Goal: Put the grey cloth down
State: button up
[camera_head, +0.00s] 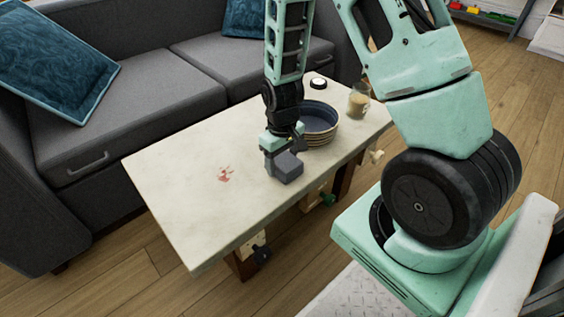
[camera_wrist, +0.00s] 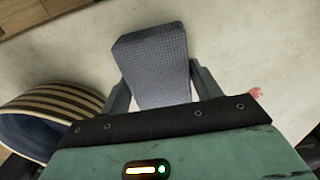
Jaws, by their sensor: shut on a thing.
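The grey cloth (camera_wrist: 155,65) is a folded, textured block held between the two fingers of my gripper (camera_wrist: 155,92) in the wrist view. In the head view my gripper (camera_head: 280,160) is over the front half of the pale tabletop (camera_head: 190,180), with the grey cloth (camera_head: 287,168) at its lower end. The cloth is at or just above the table surface; I cannot tell whether it touches.
A stack of bowls (camera_head: 318,122) stands close behind my gripper. A glass mug (camera_head: 359,100) and a small round white-topped item (camera_head: 318,83) are at the back. A red stain (camera_head: 225,174) marks the table, whose left part is clear. A grey sofa (camera_head: 160,95) stands behind.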

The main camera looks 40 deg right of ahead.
jog(key=shift+f, duration=0.15)
jog(key=o, duration=1.1)
jog(key=shift+o, duration=0.2)
